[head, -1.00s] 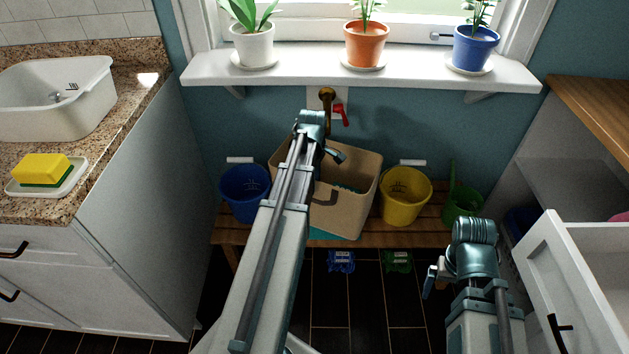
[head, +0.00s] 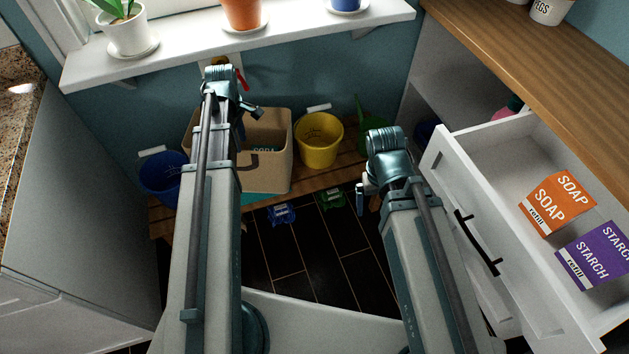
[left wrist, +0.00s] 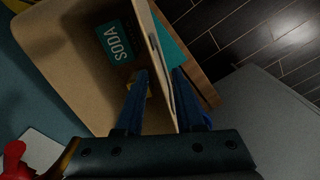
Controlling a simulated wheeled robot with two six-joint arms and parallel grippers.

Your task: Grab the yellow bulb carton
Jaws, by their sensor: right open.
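I cannot make out a yellow bulb carton for certain in either view. In the left wrist view a small yellowish patch (left wrist: 149,90) shows beside the left finger inside the tan bin; I cannot tell what it is. The tan bin (head: 268,170) stands on the wooden bench, with a teal SODA box (left wrist: 115,42) inside. My left gripper (left wrist: 160,72) has its blue fingers apart, with the bin's wall running between them.
A blue bucket (head: 163,178) and a yellow bucket (head: 320,141) flank the bin. A white drawer (head: 473,160) stands open at the right, holding an orange SOAP refill (head: 557,203) and a purple STARCH refill (head: 598,255). A windowsill (head: 240,43) with potted plants lies above.

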